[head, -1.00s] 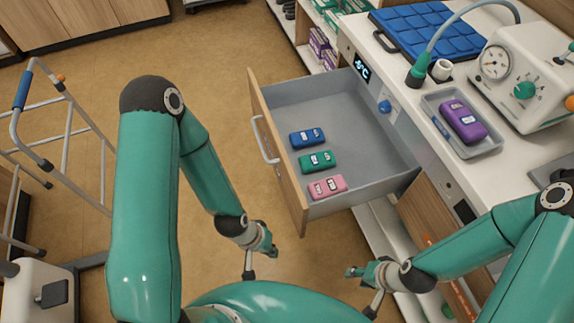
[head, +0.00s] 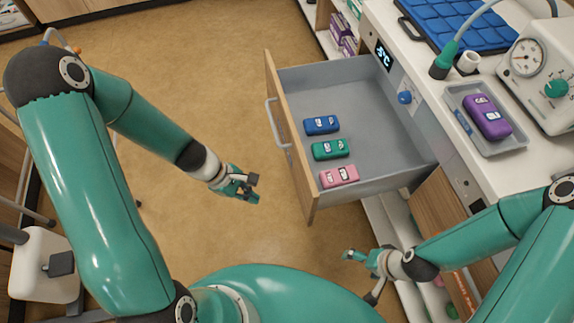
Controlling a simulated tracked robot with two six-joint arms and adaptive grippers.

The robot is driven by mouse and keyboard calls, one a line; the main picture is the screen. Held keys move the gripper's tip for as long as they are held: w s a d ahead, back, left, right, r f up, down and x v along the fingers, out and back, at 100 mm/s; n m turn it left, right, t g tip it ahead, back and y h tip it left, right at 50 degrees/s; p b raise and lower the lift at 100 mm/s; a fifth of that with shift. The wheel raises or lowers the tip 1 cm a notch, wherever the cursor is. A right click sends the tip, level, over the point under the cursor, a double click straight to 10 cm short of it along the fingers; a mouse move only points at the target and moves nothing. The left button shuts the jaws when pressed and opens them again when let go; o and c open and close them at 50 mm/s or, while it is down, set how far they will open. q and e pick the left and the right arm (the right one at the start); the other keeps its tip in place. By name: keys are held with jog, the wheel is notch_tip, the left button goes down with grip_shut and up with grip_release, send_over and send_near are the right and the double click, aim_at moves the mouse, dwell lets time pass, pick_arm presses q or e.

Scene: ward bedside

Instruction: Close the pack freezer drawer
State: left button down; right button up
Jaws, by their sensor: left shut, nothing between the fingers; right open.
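The pack freezer drawer (head: 372,92) stands pulled out from the white counter unit, with a wooden front (head: 290,150) and a pale bar handle (head: 273,122) on its outer face. Blue (head: 321,125), green (head: 330,149) and pink (head: 339,176) packs lie in it along the front side. My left gripper (head: 252,189) is shut and empty, left of the drawer front and apart from it, near its lower end. My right gripper (head: 357,272) is open and empty, below the drawer in the picture, in front of the unit.
On the counter are a blue quilted pad (head: 460,22), a tray (head: 465,103) with a purple pack (head: 487,117), and a machine with a gauge (head: 535,65). A temperature display (head: 383,55) and blue knob (head: 404,97) sit behind the drawer.

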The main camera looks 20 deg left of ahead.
pick_arm(q)
jog(key=w+a+r+n+t+h, duration=0.2)
jog(key=w+a+r+n+t, duration=0.1)
jog(key=w+r+n, duration=0.35)
jog(key=b, duration=0.3)
send_near(297, 167)
jog(key=shift+t, duration=0.3)
jog(key=x, duration=0.5)
jog(key=shift+s+f, duration=0.3)
jog(key=shift+f, duration=0.2)
jog(key=shift+w+d, duration=0.3)
jog(key=shift+d, duration=0.15)
jog(key=shift+f, duration=0.1)
